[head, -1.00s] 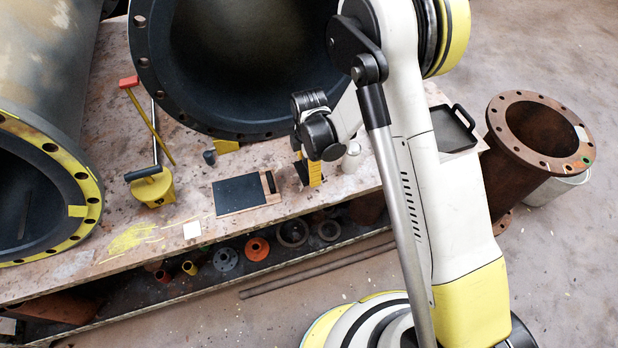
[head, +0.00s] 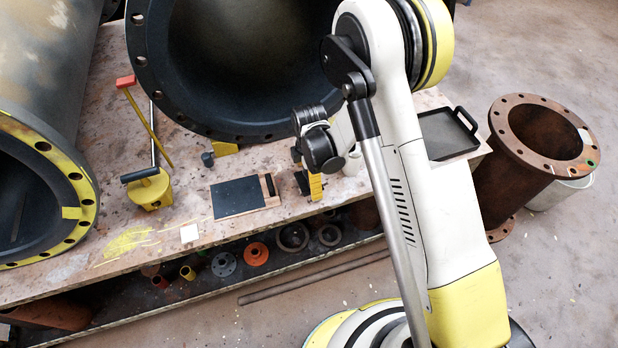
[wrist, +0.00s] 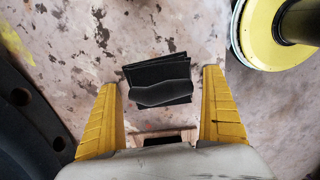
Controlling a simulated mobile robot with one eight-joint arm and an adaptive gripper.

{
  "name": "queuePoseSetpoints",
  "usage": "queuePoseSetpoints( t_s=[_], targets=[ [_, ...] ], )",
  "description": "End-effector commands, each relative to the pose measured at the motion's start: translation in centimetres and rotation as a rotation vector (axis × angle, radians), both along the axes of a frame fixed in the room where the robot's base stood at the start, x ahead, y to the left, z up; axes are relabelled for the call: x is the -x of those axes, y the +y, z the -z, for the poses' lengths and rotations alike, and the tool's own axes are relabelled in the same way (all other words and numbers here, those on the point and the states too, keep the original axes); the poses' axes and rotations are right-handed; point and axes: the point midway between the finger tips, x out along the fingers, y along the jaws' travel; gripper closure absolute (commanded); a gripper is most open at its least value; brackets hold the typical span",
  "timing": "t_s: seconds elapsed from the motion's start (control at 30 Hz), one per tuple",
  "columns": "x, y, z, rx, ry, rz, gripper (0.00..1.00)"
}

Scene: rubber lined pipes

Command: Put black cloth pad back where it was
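The black cloth pad (wrist: 158,82) lies flat, looking folded or layered, on the stained worktop (wrist: 135,45) in the wrist view. It is ahead of my gripper (wrist: 165,78), centred between the two yellow fingers. The fingers are spread wide with a gap on each side of the pad, and nothing is held. In the head view my gripper (head: 310,185) points down over the worktop, right of the black board. One yellow finger shows there; the dark shape beside it is too small to tell.
A black board (head: 236,197) with a wooden edge lies left of my gripper. A large flanged pipe (head: 180,110) stands close behind. A black tray (head: 445,133) lies right, beyond my arm. A round yellow object (wrist: 262,30) is at upper right in the wrist view.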

Motion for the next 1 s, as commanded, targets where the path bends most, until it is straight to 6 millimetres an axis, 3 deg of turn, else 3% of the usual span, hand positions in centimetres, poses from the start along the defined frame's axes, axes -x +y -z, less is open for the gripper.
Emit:
queuePoseSetpoints(
  t_s=[0.23,0.5,0.7,1.0],
  targets=[
    [0.0,0.0,-1.5,0.0,0.0,0.0,0.04],
    [0.0,0.0,-7.7,0.0,0.0,0.0,0.04],
    [0.0,0.0,-11.1,0.0,0.0,0.0,0.04],
    [0.0,-0.1,-12.6,-0.001,-0.002,0.006,0.04]
  ],
)
